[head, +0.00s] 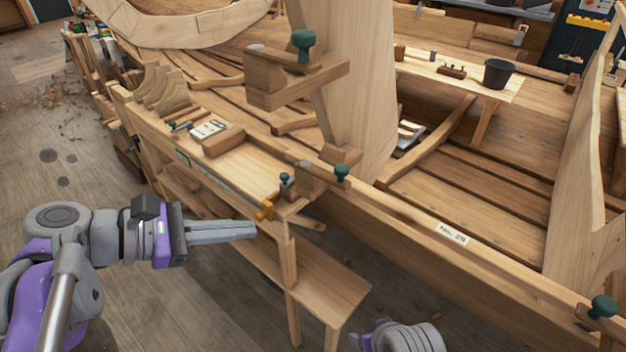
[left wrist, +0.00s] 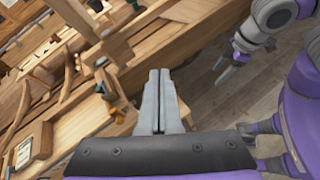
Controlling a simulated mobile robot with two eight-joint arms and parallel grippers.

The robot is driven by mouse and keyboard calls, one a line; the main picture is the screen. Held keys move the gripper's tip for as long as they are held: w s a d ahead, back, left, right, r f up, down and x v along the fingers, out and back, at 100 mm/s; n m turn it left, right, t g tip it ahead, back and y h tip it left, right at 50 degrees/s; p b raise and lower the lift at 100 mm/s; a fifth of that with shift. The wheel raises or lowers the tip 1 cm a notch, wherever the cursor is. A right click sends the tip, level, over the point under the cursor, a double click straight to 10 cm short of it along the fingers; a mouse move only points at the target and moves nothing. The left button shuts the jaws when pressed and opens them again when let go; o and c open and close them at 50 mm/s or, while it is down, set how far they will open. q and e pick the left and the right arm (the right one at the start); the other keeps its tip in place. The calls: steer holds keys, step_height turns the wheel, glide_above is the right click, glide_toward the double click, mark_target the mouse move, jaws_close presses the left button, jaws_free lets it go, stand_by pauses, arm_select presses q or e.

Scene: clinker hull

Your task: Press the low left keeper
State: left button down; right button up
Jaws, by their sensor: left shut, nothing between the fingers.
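A small orange fitting (head: 265,210), which looks like the low left keeper, sits at the near end corner of the wooden bench; it also shows in the left wrist view (left wrist: 118,114). My left gripper (head: 254,229) is shut and empty, its fingers pointing right. In the head view its tips appear just below and left of the orange fitting, seemingly a little apart from it. In the left wrist view, its fingers (left wrist: 158,72) lie together, right of the orange fitting. My right gripper (left wrist: 228,74) is small in the left wrist view; its jaw state is unclear.
A wooden block (head: 222,140) lies on the bench. A lower shelf (head: 320,282) juts out below. Floor to the left is open.

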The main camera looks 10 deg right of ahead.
mark_target(336, 171)
arm_select(q)
step_height(336, 171, up, 7)
steer(key=w+n+h, duration=0.2)
steer(key=n+h, duration=0.1)
steer(key=shift+d+f+b, duration=0.15)
steer(key=shift+b, duration=0.15)
steer(key=p+x, duration=0.1)
steer(key=x, duration=1.3)
steer(key=shift+w, duration=0.15)
steer(key=shift+d, duration=0.1)
